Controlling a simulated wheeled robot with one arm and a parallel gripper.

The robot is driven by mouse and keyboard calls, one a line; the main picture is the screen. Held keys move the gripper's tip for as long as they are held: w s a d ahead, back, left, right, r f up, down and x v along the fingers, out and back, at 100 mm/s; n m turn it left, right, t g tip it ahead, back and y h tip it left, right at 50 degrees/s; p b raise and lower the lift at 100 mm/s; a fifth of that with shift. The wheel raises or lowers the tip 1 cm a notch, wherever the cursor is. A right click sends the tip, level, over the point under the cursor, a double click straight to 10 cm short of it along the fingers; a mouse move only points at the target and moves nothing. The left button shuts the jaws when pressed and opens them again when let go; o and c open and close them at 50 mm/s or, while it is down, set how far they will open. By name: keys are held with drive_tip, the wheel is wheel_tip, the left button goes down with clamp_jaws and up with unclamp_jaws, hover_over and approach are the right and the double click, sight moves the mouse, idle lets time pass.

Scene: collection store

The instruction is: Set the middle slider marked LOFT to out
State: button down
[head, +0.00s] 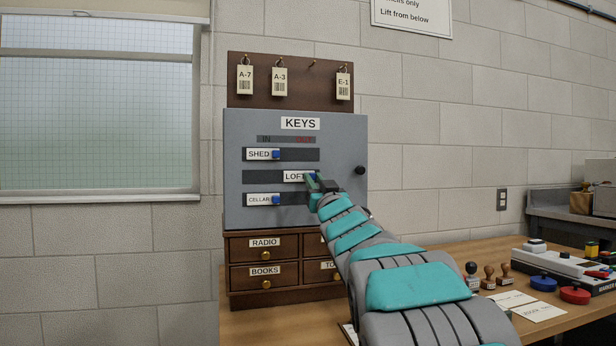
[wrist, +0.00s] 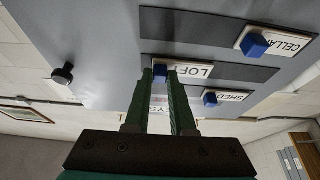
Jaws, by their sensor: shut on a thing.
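The LOFT slider (head: 294,177) is the middle of three on the grey KEYS panel (head: 340,140). Its white plate sits at the right part of its dark slot, below the red OUT mark (head: 305,139). My gripper (head: 313,182) is at its blue knob, which it partly hides. In the wrist view, turned upside down, the LOFT plate (wrist: 195,71) shows near the left end of its slot. The fingers of my gripper (wrist: 160,78) are shut on the blue knob (wrist: 160,72).
The SHED slider (head: 259,154) and the CELLAR slider (head: 259,200) sit at the left, under IN. A black door knob (head: 360,170) is on the panel's right. Key tags hang above. Drawers (head: 264,256) are below. Stamps (head: 488,276) stand on the table at right.

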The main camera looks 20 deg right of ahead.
drive_tip(key=shift+d+r, duration=0.1)
drive_tip(key=shift+d, duration=0.05)
drive_tip(key=c, duration=0.8)
unclamp_jaws()
drive_tip(key=shift+d, duration=0.15)
drive_tip(key=shift+o, duration=0.2)
drive_tip(key=shift+s, duration=0.1)
drive_tip(key=b+v, duration=0.1)
drive_tip(key=v, duration=0.6)
drive_tip(key=shift+s+f, duration=0.3)
